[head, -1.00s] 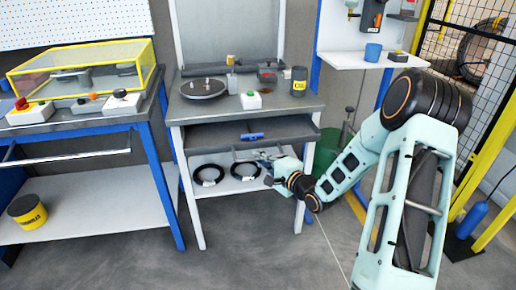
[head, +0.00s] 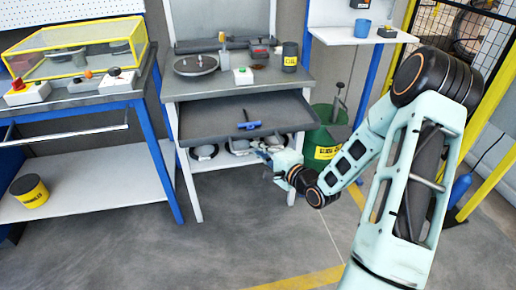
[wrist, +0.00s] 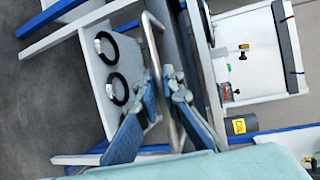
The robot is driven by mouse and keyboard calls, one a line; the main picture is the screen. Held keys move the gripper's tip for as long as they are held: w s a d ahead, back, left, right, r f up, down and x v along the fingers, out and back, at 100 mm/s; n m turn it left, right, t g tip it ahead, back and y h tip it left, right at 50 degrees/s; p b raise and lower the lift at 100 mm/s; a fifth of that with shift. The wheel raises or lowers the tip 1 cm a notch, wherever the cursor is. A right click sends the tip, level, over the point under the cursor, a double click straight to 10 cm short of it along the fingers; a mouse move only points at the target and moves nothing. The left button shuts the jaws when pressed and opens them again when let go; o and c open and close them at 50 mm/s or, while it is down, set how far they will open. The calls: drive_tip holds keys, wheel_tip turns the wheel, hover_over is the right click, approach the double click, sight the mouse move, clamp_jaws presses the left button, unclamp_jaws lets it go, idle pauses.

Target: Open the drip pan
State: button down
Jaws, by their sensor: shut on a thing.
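The drip pan (head: 205,127) is a dark grey, shallow drawer under the top of the middle workbench. It stands well out from the bench in the head view, with a blue tool (head: 249,125) lying in it. Its grey bar handle (wrist: 155,48) shows in the wrist view, running between my fingers. My gripper (wrist: 163,84) is shut on that handle. In the head view my gripper (head: 265,153) is at the pan's front edge, where the handle is mostly hidden.
The bench top (head: 220,82) bears a round turntable (head: 196,66), a white button box (head: 243,76) and a dark can (head: 290,56). Black coils (wrist: 115,88) lie on the shelf below. A green bin (head: 321,140) stands right of the bench. The floor in front is clear.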

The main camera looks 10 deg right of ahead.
drive_tip(key=c, duration=2)
unclamp_jaws()
drive_tip(key=shift+c, duration=0.2)
drive_tip(key=v, duration=1.2)
drive_tip(key=shift+r, duration=0.1)
